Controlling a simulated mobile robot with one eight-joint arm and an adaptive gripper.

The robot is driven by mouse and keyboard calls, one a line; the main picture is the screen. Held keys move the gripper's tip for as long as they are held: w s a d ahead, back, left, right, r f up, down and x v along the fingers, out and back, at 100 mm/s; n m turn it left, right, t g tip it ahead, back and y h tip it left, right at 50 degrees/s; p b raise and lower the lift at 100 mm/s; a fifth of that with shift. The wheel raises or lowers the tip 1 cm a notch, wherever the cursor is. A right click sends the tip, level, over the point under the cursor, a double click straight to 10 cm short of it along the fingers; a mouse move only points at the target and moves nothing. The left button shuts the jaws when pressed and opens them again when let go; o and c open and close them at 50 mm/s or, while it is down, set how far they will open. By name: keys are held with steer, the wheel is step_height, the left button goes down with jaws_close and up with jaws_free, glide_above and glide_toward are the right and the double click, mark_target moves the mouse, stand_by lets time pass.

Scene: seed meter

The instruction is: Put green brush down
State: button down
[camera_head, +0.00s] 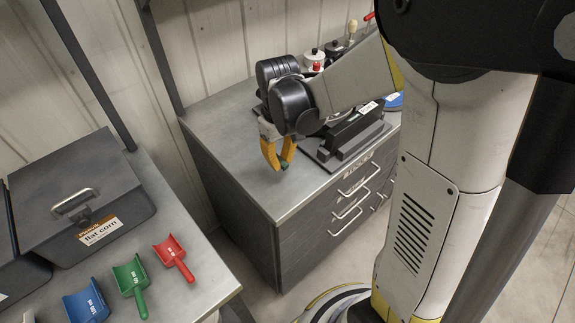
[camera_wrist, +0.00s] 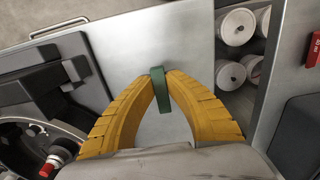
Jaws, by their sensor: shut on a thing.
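My gripper (camera_head: 279,167) has yellow fingers and points down over the grey top (camera_head: 225,120) of the drawer cabinet. In the wrist view my gripper (camera_wrist: 160,82) is shut on the green brush (camera_wrist: 161,91), which shows as a narrow green bar between the fingertips. In the head view only a small green bit of the brush (camera_head: 285,164) shows at the fingertips; the rest is hidden. The brush is over or on the cabinet top, left of the dark machine. I cannot tell whether it touches the surface.
The dark machine (camera_head: 350,140) stands right of my gripper. The cabinet top is bare in front and to the left. On the left bench lie a grey box (camera_head: 80,200) and blue (camera_head: 86,305), green (camera_head: 131,277) and red (camera_head: 172,255) scoops. A gap separates bench and cabinet.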

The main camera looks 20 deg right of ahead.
mark_target(281, 178)
steer(key=shift+f+b, duration=0.8)
steer(key=shift+f, duration=1.7)
steer(key=shift+f, duration=0.15)
steer(key=c, duration=1.5)
jaws_free()
steer(key=shift+o, duration=0.2)
